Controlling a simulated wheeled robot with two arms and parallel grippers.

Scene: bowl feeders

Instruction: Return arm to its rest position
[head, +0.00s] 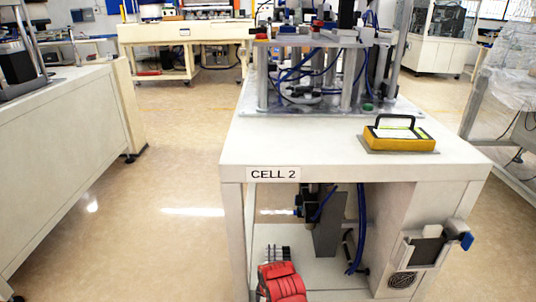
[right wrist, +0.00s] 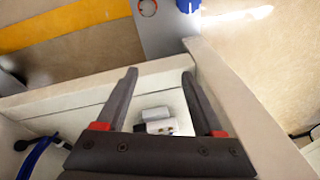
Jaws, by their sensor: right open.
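My right gripper (right wrist: 160,72) shows in the right wrist view, with its two dark fingers spread apart and red parts at their bases. Nothing is held between the fingertips. A small white and grey part (right wrist: 160,121) shows between the fingers, farther off; I cannot tell its exact distance. My left gripper is not in view.
The white CELL 2 table (head: 300,152) carries a yellow handled device (head: 400,140) and a metal fixture (head: 385,106). A red object (head: 282,283) is low in front. A blue knob (right wrist: 188,5) and pale wall (right wrist: 235,95) lie near my right gripper. Floor at left (head: 170,200) is clear.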

